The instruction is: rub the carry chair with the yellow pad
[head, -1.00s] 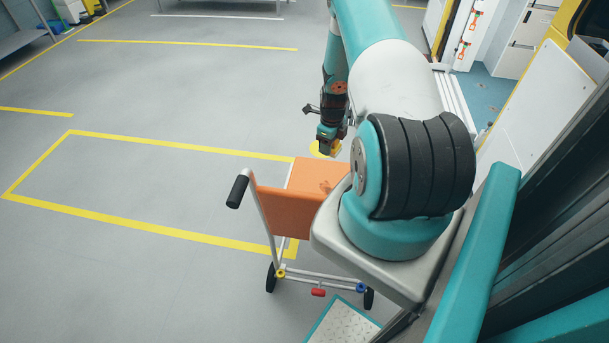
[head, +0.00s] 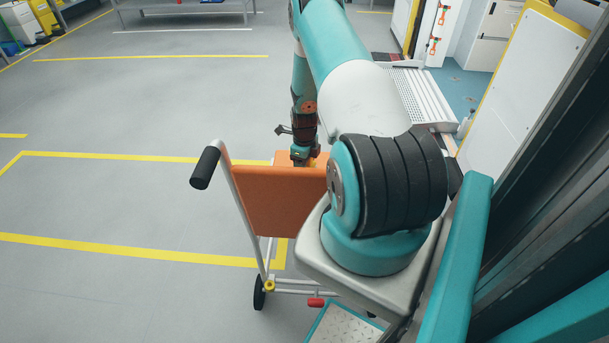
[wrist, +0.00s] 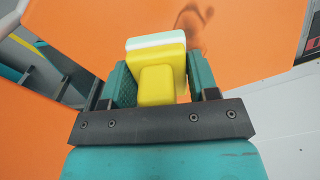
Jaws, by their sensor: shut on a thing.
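The carry chair has an orange back panel (head: 270,205), an orange seat and a pale tubular frame with a black handle grip. My gripper (head: 302,158) is over the seat, behind the back panel; my arm hides part of the chair. In the wrist view my gripper (wrist: 160,85) is shut on the yellow pad (wrist: 158,75), which has a pale green-white face at its far end. The orange seat (wrist: 250,50) lies beneath the pad. A brown smear (wrist: 190,18) shows on it just beyond the pad. I cannot tell whether the pad touches the seat.
A metal ramp (head: 412,98) leads to an open vehicle doorway on the right. A treadplate step (head: 345,328) is low in front. Grey floor with yellow lines is clear on the left. A bench (head: 185,8) stands at the back.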

